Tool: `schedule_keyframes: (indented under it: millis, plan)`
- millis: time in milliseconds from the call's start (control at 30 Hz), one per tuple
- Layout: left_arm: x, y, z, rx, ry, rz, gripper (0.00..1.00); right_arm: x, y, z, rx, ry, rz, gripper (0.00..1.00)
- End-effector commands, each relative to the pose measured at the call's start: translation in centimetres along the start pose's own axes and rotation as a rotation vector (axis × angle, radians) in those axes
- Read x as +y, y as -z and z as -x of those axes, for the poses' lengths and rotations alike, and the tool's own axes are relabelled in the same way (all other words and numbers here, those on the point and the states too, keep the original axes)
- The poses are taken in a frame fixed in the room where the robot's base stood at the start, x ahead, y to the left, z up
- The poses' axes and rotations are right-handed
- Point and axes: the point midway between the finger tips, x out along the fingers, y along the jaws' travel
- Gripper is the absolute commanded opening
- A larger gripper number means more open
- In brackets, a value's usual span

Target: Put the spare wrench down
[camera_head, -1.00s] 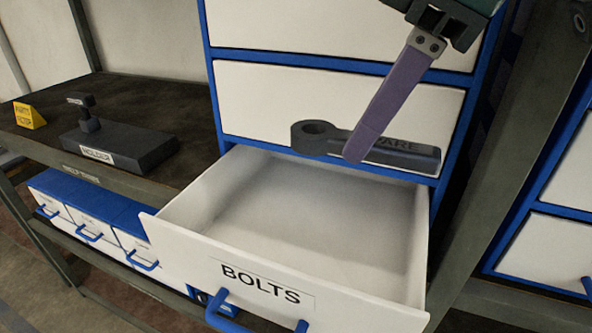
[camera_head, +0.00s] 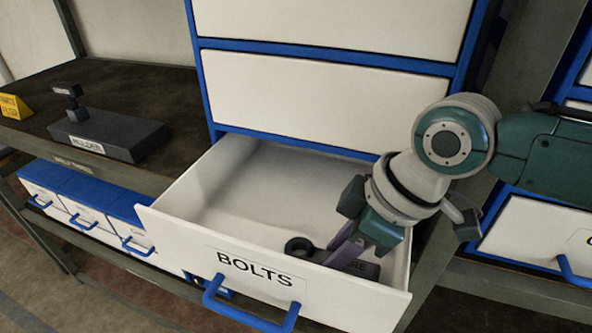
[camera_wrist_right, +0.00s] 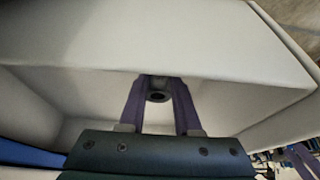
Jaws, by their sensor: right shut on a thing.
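The spare wrench (camera_head: 364,268) is dark grey with a ring at its left end and part of its lettering showing. It is low inside the open BOLTS drawer (camera_head: 190,231), close behind the front panel. My right gripper (camera_head: 334,262) reaches down into the drawer from the right and is shut on the wrench. In the right wrist view the wrench's ring end (camera_wrist_right: 158,95) shows between the two purple fingers of the right gripper (camera_wrist_right: 158,100). I cannot tell whether the wrench touches the drawer floor. My left gripper is out of view.
A dark holder block (camera_head: 108,135) and a yellow sign (camera_head: 12,107) stand on the shelf at the left. Small bins (camera_head: 85,208) with blue handles sit below. The left and back of the drawer are empty. Its walls stand close around my right gripper.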

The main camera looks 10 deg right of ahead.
Motion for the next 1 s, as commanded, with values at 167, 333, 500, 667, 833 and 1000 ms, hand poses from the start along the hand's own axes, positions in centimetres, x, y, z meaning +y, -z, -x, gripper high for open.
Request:
schedule_keyframes:
  millis: [167, 333, 500, 667, 833, 1000]
  plan:
    - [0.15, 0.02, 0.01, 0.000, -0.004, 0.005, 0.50, 0.03, -0.01, -0.27, 0.003, -0.002, 0.001, 0.00]
    - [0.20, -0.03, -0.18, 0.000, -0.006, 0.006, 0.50, 0.04, -0.11, -0.46, 0.003, -0.002, 0.001, 0.00]
    - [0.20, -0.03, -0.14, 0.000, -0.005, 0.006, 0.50, 0.01, -0.16, -0.45, 0.001, -0.001, 0.001, 0.48]
    - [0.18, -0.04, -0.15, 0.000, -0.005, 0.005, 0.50, 0.01, -0.16, -0.44, 0.001, -0.001, 0.001, 0.62]
    - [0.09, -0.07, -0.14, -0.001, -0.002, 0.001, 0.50, 0.02, -0.16, -0.43, 0.001, -0.001, 0.000, 0.62]
    - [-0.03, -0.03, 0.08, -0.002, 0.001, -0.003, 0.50, 0.08, -0.08, 0.40, 0.001, -0.002, 0.001, 0.62]
